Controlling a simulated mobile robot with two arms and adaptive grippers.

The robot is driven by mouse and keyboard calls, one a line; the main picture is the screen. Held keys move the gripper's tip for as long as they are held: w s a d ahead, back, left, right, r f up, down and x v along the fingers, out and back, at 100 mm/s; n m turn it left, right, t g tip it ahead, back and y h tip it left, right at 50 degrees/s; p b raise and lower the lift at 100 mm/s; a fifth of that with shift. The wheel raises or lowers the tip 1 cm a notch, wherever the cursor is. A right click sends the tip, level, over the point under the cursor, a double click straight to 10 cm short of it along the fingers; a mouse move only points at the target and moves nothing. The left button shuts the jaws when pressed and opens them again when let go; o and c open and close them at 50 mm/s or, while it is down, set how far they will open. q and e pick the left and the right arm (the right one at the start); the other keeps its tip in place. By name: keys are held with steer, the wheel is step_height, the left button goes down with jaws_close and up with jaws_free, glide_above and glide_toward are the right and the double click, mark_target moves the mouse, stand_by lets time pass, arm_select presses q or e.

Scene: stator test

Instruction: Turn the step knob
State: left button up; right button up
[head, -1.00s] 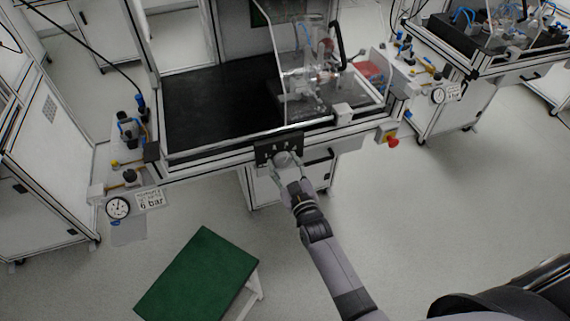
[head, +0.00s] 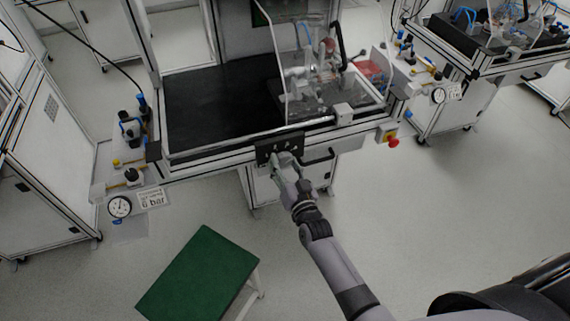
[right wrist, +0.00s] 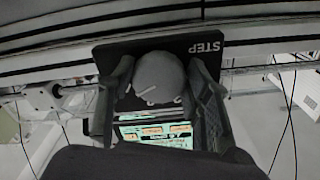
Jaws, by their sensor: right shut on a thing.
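The step knob (right wrist: 158,76) is a round grey knob on a black panel with the white word STEP, seen in the right wrist view. In the head view the black panel (head: 265,153) is on the front edge of the workbench. My right gripper (head: 283,166) reaches up to it from below. In the right wrist view the right gripper (right wrist: 157,88) has one dark finger on each side of the knob and is shut on it. In the head view the gripper largely hides the knob. My left gripper is in neither view.
A black door handle (head: 319,158) sits just right of the panel. A red emergency button (head: 393,141) is at the bench's right corner. The bench top (head: 215,105) carries a clear-screened apparatus. A green-topped stool (head: 200,275) stands on the floor. Floor below the right arm is clear.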

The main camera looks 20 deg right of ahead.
steer(key=shift+m, duration=0.3)
steer(key=o, duration=1.1)
steer(key=shift+o, duration=0.2)
steer(key=shift+s, duration=0.1)
steer(key=s, duration=1.2)
steer(key=shift+d, duration=0.2)
steer(key=shift+w, duration=0.1)
